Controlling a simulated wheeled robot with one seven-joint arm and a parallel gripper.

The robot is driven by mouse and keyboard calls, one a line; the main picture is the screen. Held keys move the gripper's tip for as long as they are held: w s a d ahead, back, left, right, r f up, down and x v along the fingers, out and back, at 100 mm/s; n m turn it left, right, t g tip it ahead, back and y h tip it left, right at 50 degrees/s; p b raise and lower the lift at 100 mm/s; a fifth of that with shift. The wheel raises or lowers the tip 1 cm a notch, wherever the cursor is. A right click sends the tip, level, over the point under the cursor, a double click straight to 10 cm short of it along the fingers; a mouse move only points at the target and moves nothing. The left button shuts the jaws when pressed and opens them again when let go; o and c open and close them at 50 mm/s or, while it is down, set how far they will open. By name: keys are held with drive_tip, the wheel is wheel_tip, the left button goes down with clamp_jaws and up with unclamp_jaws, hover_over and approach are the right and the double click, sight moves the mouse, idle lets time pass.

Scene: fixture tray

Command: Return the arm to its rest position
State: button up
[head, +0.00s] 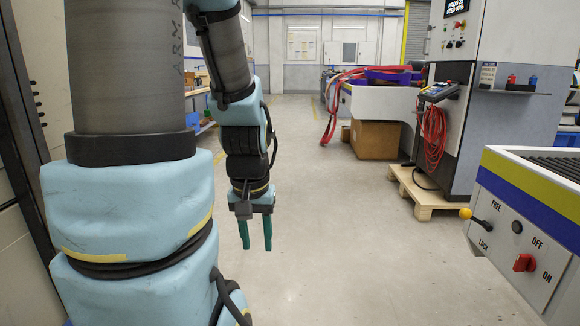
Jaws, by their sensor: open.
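My gripper (256,234) hangs from the end of my arm, left of the middle of the head view. Its two green fingers point down and stand apart, with nothing between them. The floor shows behind and below the fingers, and they touch nothing. My arm's large blue and grey links fill the left part of the view and hide what lies behind them. No tray or loose part shows near the gripper.
At right stands a fixture bench (566,200) with a red knob (524,262) and a yellow-tipped lever (466,213). Behind it are a machine cabinet on a wooden pallet (424,196) and a cardboard box (375,139). The concrete floor (340,240) in the middle is clear.

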wheel_tip(320, 180, up, 21)
drive_tip(key=p, duration=1.9)
drive_tip(key=shift+f, duration=0.2)
drive_tip(key=shift+d, duration=0.15)
